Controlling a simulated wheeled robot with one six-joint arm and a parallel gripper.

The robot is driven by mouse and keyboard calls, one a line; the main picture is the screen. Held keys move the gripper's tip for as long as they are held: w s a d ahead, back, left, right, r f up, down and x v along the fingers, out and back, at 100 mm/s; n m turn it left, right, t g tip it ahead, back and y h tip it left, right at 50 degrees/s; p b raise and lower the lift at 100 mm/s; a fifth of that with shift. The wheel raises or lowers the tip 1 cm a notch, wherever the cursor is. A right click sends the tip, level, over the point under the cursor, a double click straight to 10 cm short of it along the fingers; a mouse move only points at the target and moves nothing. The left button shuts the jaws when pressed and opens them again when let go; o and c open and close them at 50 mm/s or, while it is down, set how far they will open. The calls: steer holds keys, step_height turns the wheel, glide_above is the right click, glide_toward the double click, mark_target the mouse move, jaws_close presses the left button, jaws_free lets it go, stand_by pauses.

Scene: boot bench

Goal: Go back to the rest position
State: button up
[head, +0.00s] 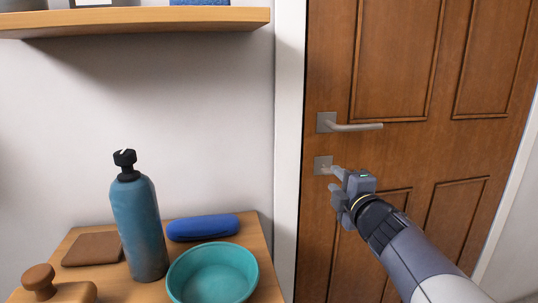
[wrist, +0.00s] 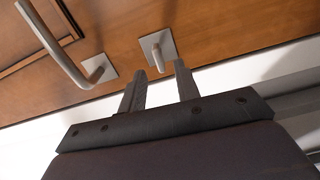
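My gripper (head: 339,181) is in front of the brown door, close to the small square lock plate (head: 322,165) below the door handle (head: 350,126). In the wrist view its two fingers (wrist: 159,71) stand apart, with nothing clamped between them. The lock plate (wrist: 168,42) with its small grey lever (wrist: 157,56) lies just beyond the fingertips, in line with the gap. Whether a finger touches the lever I cannot tell. The handle also shows at the left of the wrist view (wrist: 62,52).
Left of the door, a wooden bench top (head: 108,232) holds a blue bottle (head: 140,225), a teal bowl (head: 213,272), a blue case (head: 203,227), a brown flat piece (head: 92,249) and a wooden knobbed object (head: 39,280). A shelf (head: 140,20) hangs above. Space before the door's right side looks free.

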mark_target(330, 173)
steer(key=x, duration=0.4)
steer(key=shift+b, duration=0.3)
steer(key=shift+s, duration=0.15)
